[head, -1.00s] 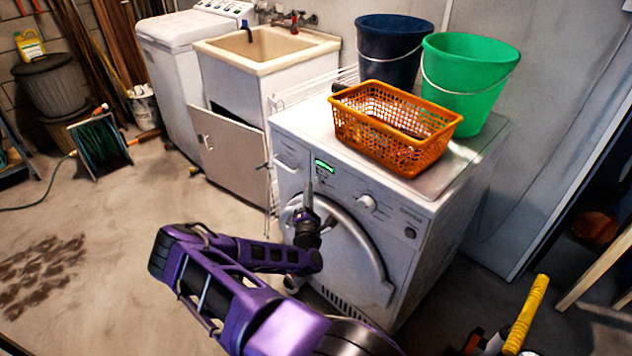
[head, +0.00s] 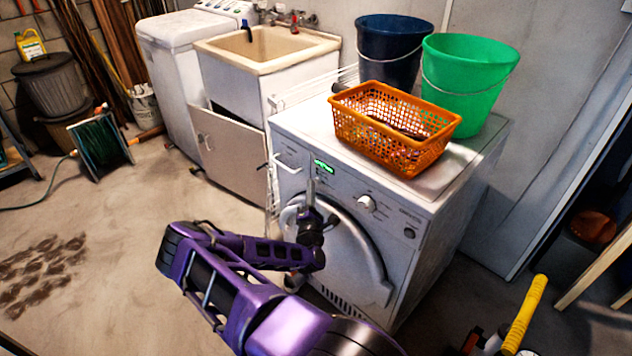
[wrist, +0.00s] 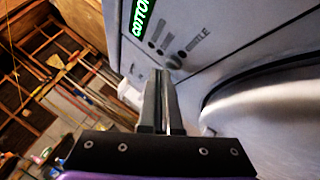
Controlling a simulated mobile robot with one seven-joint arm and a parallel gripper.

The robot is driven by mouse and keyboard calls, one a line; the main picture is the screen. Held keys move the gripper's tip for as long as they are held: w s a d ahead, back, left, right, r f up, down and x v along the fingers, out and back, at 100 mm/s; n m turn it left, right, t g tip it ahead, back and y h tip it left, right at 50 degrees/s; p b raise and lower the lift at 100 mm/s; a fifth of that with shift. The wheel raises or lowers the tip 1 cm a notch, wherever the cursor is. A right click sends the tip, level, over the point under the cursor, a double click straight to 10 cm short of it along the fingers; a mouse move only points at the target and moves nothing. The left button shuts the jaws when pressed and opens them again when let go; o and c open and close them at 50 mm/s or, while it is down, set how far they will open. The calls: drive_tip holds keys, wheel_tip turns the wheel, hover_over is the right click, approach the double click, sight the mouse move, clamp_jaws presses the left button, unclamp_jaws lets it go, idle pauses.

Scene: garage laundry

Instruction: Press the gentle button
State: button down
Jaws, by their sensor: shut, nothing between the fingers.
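The white front-loading washer (head: 400,232) has a control panel with a lit green display (head: 323,167). In the wrist view the display (wrist: 142,14) reads "COTTO…", cut off by the frame edge. Small buttons run in a slanting row below it. A label ending in "TLE" (wrist: 199,39) stands beside the lowest visible button (wrist: 173,62), which is partly hidden by my fingertips. My gripper (head: 311,183) is shut and empty, its tips close to this button (wrist: 161,72). I cannot tell whether they touch it.
An orange basket (head: 390,130), a blue bucket (head: 388,50) and a green bucket (head: 466,85) stand on the washer. The round dial (head: 366,203) sits right of the display. The door rim (wrist: 255,95) curves close to the gripper's right in the wrist view.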

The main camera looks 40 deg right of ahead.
drive_tip(key=shift+d, duration=0.35)
drive_tip(key=shift+a+r+p, duration=0.1)
drive_tip(key=shift+a+p, duration=0.05)
drive_tip(key=shift+p, duration=0.15)
drive_tip(key=shift+a+p, duration=0.45)
drive_tip(key=shift+a, duration=0.3)
drive_tip(key=a+p, duration=0.2)
drive_tip(key=a, duration=0.4)
drive_tip(key=shift+s+p, duration=0.3)
drive_tip(key=shift+p, duration=0.1)
